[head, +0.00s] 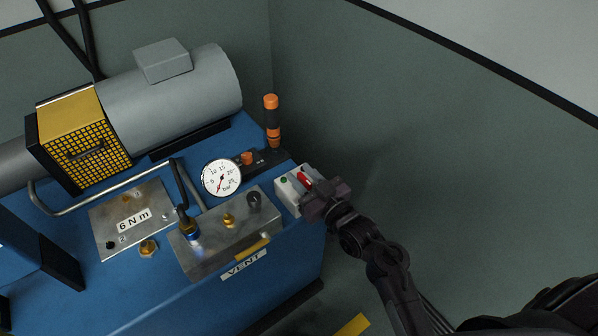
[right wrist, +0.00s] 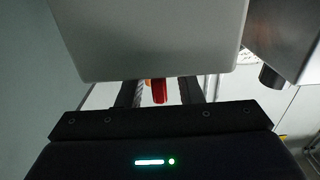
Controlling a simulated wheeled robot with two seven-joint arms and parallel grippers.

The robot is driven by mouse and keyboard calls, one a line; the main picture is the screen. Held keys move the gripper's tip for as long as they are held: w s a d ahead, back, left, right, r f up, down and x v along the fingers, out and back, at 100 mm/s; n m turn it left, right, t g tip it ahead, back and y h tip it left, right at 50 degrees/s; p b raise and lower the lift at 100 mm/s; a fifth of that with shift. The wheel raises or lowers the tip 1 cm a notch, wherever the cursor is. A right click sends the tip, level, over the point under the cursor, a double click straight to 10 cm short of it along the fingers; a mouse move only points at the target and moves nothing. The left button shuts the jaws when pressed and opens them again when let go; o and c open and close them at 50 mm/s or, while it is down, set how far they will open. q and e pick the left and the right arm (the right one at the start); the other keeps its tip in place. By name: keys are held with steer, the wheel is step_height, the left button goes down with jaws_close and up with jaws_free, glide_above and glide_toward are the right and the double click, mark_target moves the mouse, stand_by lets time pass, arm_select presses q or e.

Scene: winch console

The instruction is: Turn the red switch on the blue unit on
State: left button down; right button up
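The blue unit (head: 165,298) fills the left and middle of the head view. A small light-grey switch box (head: 290,196) sits at its right end, with a green spot and the red switch (head: 304,180) on top. My right gripper (head: 312,201) is at this box and hides part of it. In the right wrist view the red switch (right wrist: 159,92) shows between the two dark fingers, with a gap on each side. The grey box face (right wrist: 150,40) covers part of the fingers. The switch's exact position is hard to tell. My left gripper is not in view.
A pressure gauge (head: 221,178), an orange-topped handle (head: 272,120) and a metal valve block (head: 225,236) stand left of the switch box. A grey motor (head: 170,95) lies behind them. A grey-green wall (head: 420,130) is close on the right.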

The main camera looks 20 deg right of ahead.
steer(key=shift+w+a, duration=0.25)
steer(key=shift+w, duration=0.4)
jaws_close()
